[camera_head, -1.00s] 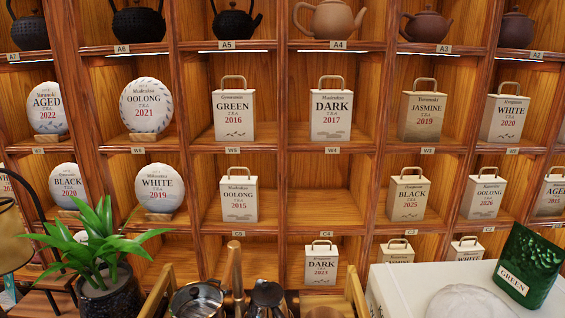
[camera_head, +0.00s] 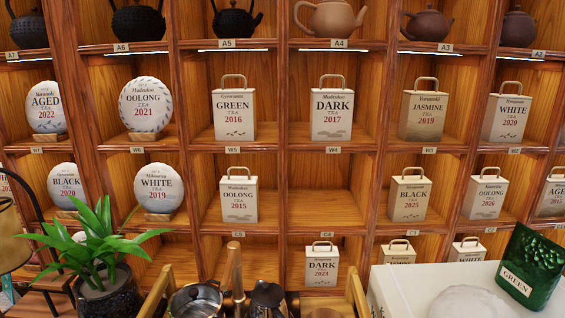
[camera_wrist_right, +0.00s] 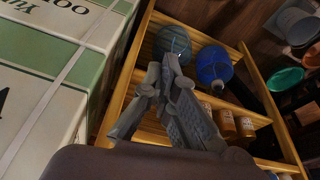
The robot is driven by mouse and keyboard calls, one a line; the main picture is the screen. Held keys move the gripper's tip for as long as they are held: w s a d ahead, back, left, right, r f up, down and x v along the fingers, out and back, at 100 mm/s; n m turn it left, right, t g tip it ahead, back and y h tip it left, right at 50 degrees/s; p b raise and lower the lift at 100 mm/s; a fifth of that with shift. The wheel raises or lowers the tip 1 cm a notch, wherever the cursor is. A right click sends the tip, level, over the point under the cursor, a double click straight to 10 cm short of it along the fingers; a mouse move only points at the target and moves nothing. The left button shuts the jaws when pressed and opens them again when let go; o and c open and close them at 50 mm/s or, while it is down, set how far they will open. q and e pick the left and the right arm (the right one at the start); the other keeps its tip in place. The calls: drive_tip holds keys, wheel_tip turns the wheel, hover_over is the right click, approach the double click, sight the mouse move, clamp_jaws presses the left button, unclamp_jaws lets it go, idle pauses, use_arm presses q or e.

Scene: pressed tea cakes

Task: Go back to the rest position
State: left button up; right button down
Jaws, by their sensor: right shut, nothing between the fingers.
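My right gripper (camera_wrist_right: 170,68) shows in the right wrist view. Its fingers are together and hold nothing. Behind it are a slatted wooden rack (camera_wrist_right: 146,72) and a large box with green and white faces (camera_wrist_right: 60,65). Neither gripper shows in the head view, and my left gripper is in no view.
In the head view, a wooden shelf wall (camera_head: 320,190) holds teapots, round tea cakes and boxed teas. In front stand a potted plant (camera_head: 95,250), metal pots (camera_head: 197,300), a white box (camera_head: 400,290) and a green tea bag (camera_head: 530,262). The wrist view shows a blue jar (camera_wrist_right: 213,68).

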drive_tip(key=s+f+b, duration=0.1)
drive_tip(key=s+f, duration=0.2)
drive_tip(key=f, duration=0.7)
drive_tip(key=s+d+f+g+b, duration=0.1)
drive_tip(key=s+f, duration=0.3)
drive_tip(key=f, duration=0.5)
drive_tip(key=s+f+b, duration=0.1)
drive_tip(key=s+f, duration=0.2)
drive_tip(key=f, duration=0.7)
drive_tip(key=s+d+f+g, duration=0.1)
drive_tip(key=s+d+f, duration=0.1)
drive_tip(key=s+f, duration=0.4)
drive_tip(key=s, duration=0.4)
drive_tip(key=shift+d+f, duration=0.15)
drive_tip(key=shift+f, duration=0.15)
